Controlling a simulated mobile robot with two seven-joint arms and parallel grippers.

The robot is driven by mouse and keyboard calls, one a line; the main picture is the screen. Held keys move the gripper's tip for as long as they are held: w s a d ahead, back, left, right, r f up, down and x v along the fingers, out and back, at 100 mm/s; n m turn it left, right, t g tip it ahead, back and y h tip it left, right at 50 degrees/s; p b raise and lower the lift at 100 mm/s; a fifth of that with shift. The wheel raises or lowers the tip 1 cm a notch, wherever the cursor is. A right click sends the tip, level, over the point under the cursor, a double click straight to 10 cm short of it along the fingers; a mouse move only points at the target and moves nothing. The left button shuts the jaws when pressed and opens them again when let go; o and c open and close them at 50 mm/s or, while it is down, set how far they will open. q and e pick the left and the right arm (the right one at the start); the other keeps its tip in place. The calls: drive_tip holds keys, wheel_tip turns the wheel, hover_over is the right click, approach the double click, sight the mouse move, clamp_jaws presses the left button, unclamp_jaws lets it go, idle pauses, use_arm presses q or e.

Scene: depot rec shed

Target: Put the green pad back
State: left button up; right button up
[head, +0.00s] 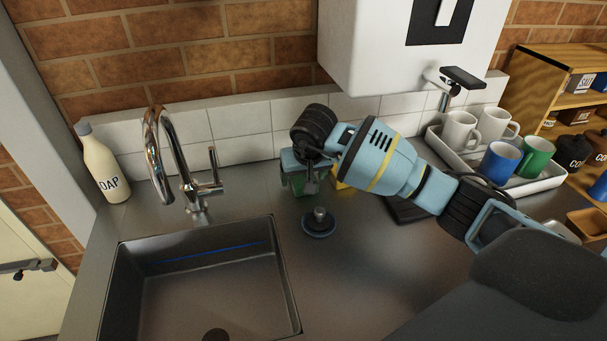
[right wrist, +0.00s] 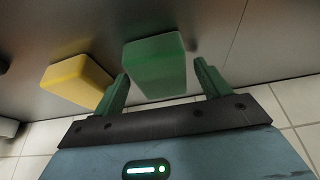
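The green pad (right wrist: 155,62) is a block between the fingers of my right gripper (right wrist: 162,75) in the right wrist view. The fingers are apart. The left-hand finger in that view is close to the pad and a gap shows on the other side, so the gripper is open around it. In the head view my right gripper (head: 306,186) points down at the counter behind the sink; the pad is hard to tell from the green fingers there. A yellow pad (right wrist: 77,80) lies beside it, mostly hidden in the head view (head: 341,184). My left gripper is out of view.
The sink (head: 284,262) with a tap (head: 196,190) and a soap bottle (head: 101,165) is to the left. A dark sink plug (head: 319,224) stands on the counter in front of the gripper. A white tray (head: 542,184) with several mugs is at right, beneath a wall heater (head: 365,45).

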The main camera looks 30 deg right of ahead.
drive_tip(key=shift+s+r, duration=0.1)
drive_tip(key=shift+r, duration=0.5)
drive_tip(key=v, duration=1.1)
drive_tip(key=shift+p, duration=0.35)
drive_tip(key=shift+s, duration=0.15)
